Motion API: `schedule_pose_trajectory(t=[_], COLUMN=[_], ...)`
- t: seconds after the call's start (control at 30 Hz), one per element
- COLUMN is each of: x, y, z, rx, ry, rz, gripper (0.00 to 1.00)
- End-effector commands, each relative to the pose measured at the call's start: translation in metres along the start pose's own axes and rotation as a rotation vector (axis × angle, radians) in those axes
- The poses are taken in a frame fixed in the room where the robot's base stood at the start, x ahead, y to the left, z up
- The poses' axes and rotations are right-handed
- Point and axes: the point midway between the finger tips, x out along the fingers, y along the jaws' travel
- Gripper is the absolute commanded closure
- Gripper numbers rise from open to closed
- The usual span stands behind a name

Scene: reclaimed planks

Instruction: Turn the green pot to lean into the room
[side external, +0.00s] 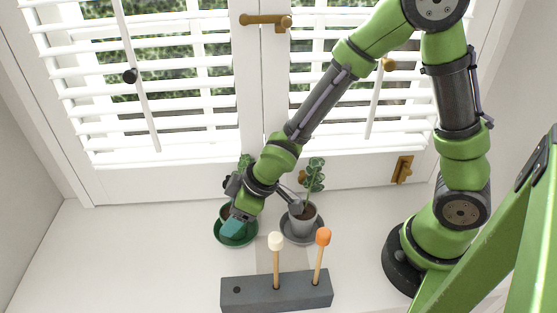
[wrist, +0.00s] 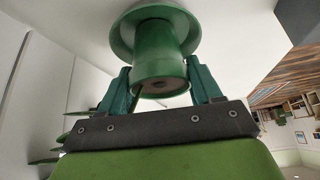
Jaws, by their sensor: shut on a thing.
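The green pot (wrist: 158,48) stands on its green saucer (wrist: 116,36), seen upside down in the wrist view. In the side view the green saucer (side external: 236,241) rests on the white sill, and my arm hides most of the pot. Leaves of its plant (side external: 246,160) show behind my wrist. Which way the plant leans is hard to tell. My gripper (side external: 236,226) reaches down at the pot. In the wrist view the teal fingers of my gripper (wrist: 162,84) are on either side of the pot, shut on it.
A grey pot (side external: 303,222) with a leafy plant (side external: 315,174) stands on a grey saucer close to the right. A dark block (side external: 275,291) with white-tipped and orange-tipped sticks lies in front. White shutters (side external: 190,80) stand behind.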

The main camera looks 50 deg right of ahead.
Motion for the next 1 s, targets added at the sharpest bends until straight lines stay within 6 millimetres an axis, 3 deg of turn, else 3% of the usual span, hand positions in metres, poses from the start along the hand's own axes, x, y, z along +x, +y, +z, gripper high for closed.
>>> schedule_pose_trajectory(t=[0.5,1.0], x=[-0.078,-0.106], y=[0.001,0.0], z=[-0.046,-0.062], rx=[-0.001,-0.001], ry=[0.006,0.004], rz=[0.005,0.002], gripper=[0.79,0.79])
